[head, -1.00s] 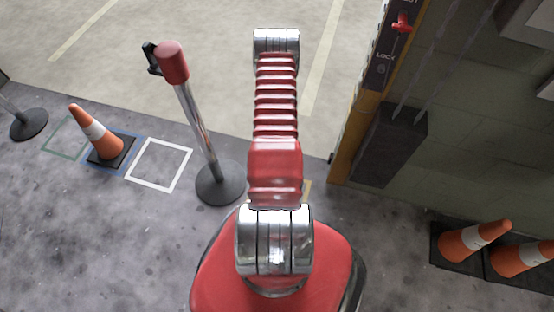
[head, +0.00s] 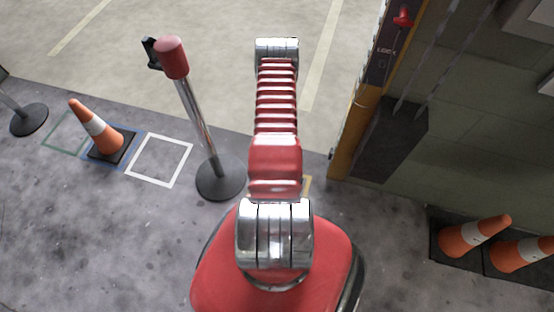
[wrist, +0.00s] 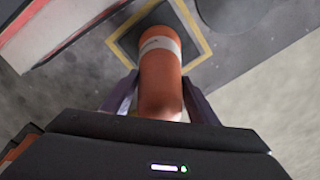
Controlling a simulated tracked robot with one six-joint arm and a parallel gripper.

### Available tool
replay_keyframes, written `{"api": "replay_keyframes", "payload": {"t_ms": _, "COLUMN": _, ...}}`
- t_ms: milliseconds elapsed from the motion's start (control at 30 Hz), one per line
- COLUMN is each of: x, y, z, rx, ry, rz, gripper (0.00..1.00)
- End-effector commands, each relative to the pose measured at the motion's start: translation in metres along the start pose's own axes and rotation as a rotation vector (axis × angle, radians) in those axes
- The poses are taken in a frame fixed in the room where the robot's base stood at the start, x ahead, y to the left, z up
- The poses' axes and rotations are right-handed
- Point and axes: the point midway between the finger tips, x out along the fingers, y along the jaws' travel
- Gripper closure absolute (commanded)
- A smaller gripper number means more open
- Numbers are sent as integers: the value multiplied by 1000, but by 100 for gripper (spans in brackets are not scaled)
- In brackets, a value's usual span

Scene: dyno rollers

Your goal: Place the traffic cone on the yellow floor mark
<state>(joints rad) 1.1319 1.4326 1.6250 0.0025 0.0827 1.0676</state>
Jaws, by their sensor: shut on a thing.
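My gripper (wrist: 160,88) is shut on an orange traffic cone (wrist: 158,68) with a white band, one finger on each side of it. The cone's dark square base shows beyond the fingers, framed by the yellow floor mark (wrist: 194,28). The base appears within the yellow outline. I cannot tell whether it touches the floor. In the head view, a small piece of the yellow mark (head: 307,187) shows beside my arm. My arm hides the rest of it, the held cone and my gripper.
A post (head: 204,135) with a round base stands left of my arm. Another cone (head: 95,127) stands on the blue mark. The white mark (head: 159,160) and green mark are empty. Two cones (head: 472,237) stand at right, near the wall and yellow door frame (head: 354,130).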

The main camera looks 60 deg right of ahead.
Motion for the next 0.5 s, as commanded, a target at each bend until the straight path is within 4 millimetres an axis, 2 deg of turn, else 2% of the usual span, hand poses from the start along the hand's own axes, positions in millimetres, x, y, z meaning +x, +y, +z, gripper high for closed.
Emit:
{"api": "replay_keyframes", "payload": {"t_ms": 333, "x": 0, "y": -2, "z": -1, "rx": 0, "ry": 1, "rz": -3, "gripper": 100}}
{"api": "replay_keyframes", "payload": {"t_ms": 367, "x": 1, "y": 0, "z": 0, "rx": 0, "ry": 0, "rz": 0, "gripper": 45}}
{"api": "replay_keyframes", "payload": {"t_ms": 500, "x": 1, "y": 0, "z": 0, "rx": 0, "ry": 0, "rz": 0, "gripper": 35}}
